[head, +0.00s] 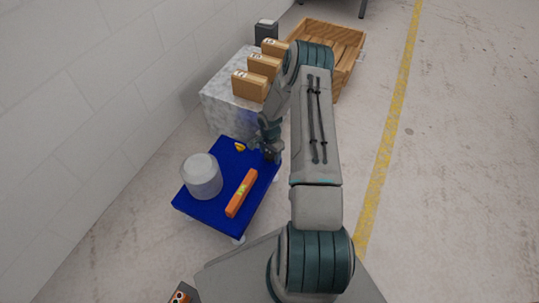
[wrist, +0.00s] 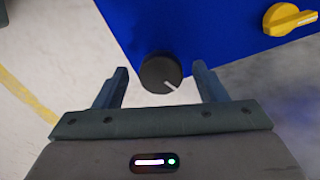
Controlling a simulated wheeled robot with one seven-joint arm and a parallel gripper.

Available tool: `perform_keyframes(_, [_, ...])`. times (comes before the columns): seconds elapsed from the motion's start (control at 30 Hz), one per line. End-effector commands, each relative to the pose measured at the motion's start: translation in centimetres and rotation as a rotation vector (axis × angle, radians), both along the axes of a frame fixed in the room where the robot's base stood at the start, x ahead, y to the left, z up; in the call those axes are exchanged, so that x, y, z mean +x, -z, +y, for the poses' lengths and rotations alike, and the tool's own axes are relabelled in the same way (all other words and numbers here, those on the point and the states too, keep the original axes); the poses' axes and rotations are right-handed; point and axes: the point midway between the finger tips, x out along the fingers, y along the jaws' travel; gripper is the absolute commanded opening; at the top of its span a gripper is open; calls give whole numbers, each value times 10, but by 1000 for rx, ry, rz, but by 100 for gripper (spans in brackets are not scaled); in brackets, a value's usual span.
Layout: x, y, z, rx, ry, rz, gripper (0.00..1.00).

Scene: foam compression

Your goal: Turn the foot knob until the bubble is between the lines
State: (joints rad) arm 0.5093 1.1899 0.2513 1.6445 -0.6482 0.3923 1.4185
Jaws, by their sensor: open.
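The foot knob (wrist: 161,74) is black and round with a white pointer line, at the edge of the blue table in the wrist view. My gripper (wrist: 161,80) is open, with one finger on each side of the knob and a gap to each. In the head view my gripper (head: 268,150) is at the table's far right corner, and the knob is hidden there. An orange spirit level (head: 241,193) with a yellow-green vial lies on the blue table (head: 213,215). The bubble is too small to make out.
A whitish translucent tub (head: 202,176) stands on the table's left. A yellow knob (wrist: 290,19) sits near the far edge. Behind are a grey block (head: 225,105) with cardboard boxes (head: 250,86) and a wooden crate (head: 345,50). A wall runs along the left; floor is open right.

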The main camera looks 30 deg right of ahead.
Motion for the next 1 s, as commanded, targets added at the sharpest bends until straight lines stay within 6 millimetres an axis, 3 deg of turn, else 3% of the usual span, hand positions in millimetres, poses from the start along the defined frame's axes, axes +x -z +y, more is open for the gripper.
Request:
perform_keyframes(0.2, [0, 0, 0, 0, 0, 0, 62])
perform_keyframes(0.37, [0, 0, 0, 0, 0, 0, 20])
perform_keyframes(0.67, [-1, -1, 0, -1, -21, 2, 20])
perform_keyframes(1.0, [-1, -1, -1, -1, -208, 3, 20])
